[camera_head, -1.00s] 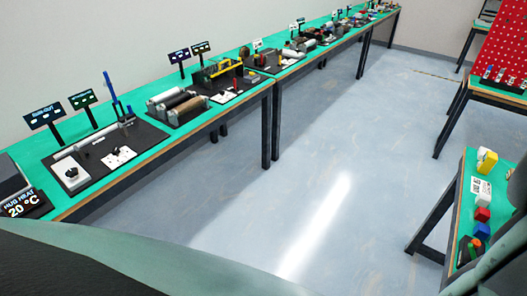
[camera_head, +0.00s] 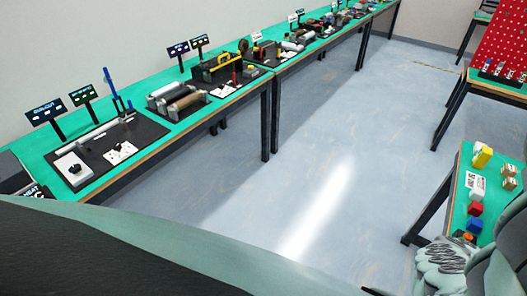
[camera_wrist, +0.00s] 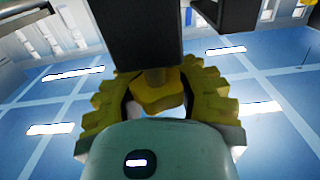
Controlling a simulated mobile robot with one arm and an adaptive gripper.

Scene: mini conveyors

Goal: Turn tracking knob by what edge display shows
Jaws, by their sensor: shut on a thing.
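In the wrist view my gripper (camera_wrist: 155,100) shows as yellow toothed jaws beyond a pale rounded housing. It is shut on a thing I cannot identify. A dark block (camera_wrist: 137,35) hides part of the view above the jaws. In the head view the near station has a black knob on a white box (camera_head: 74,168) and another on a white plate (camera_head: 120,152). Two dark displays stand behind it, the left one (camera_head: 46,112) and the right one (camera_head: 83,92). Their text is too small to read. I cannot tell which knob is the tracking knob or which display is the edge display.
A long green bench (camera_head: 262,82) with several conveyor stations runs along the wall. A smaller green table (camera_head: 457,199) at right holds coloured blocks. Behind it is a red perforated panel (camera_head: 498,42). The pale floor (camera_head: 320,150) between is clear.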

